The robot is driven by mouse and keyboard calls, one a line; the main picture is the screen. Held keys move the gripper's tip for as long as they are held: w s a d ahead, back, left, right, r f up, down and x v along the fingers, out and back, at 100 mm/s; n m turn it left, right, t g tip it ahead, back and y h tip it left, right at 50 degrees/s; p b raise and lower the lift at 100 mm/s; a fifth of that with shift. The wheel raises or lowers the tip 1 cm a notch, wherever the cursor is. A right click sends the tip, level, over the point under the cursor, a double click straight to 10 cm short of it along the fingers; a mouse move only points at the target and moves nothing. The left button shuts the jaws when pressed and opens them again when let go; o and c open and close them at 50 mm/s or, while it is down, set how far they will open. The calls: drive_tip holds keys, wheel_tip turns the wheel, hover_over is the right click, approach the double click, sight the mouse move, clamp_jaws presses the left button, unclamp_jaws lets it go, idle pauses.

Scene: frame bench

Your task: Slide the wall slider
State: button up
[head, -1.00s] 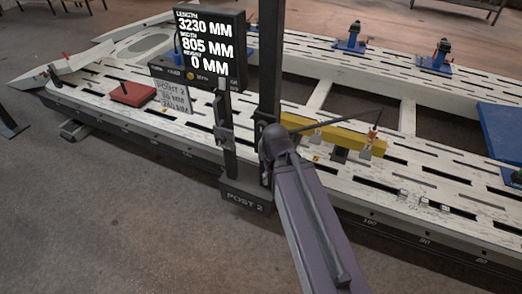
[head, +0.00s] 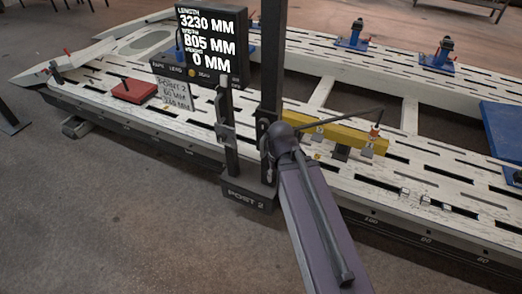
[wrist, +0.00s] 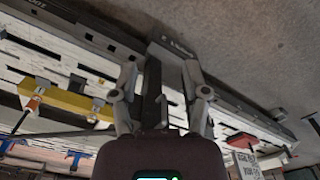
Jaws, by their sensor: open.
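A dark upright post stands on a base marked POST 2 (head: 250,197) at the bench's near edge. A shorter dark upright (head: 228,140) with a small block on it stands to its left. I cannot tell for sure which part is the wall slider. My gripper is mostly hidden behind my arm and the post in the head view. In the wrist view my gripper (wrist: 160,70) is open, with one finger on each side of a dark upright bar (wrist: 152,92). Whether the fingers touch the bar is unclear.
A display (head: 211,45) reads length 3230, width 805, height 0 MM. A small sign (head: 175,93) hangs below it. A yellow beam (head: 345,136) lies right of the post, and a red block (head: 133,91) lies left. Blue clamps (head: 354,36) stand on the far rail. The floor in front is clear.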

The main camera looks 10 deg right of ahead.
drive_tip(key=w+d+f+m+t+h+b, duration=0.1)
drive_tip(key=w+d+f+m+h+b, duration=0.25)
drive_tip(key=f+b, duration=0.5)
drive_tip(key=m+t+h+b, duration=0.6)
drive_tip(key=t+h+b, duration=0.45)
drive_tip(key=b, duration=1.65)
approach(261, 150)
drive_tip(key=v, duration=0.3)
drive_tip(key=shift+s+t+y, duration=0.2)
drive_tip(key=shift+t+y, duration=0.05)
drive_tip(key=shift+y, duration=0.05)
drive_tip(key=shift+d, duration=0.15)
drive_tip(key=x, duration=1.3)
drive_tip(key=shift+w+d, duration=0.3)
drive_tip(key=shift+a, duration=0.1)
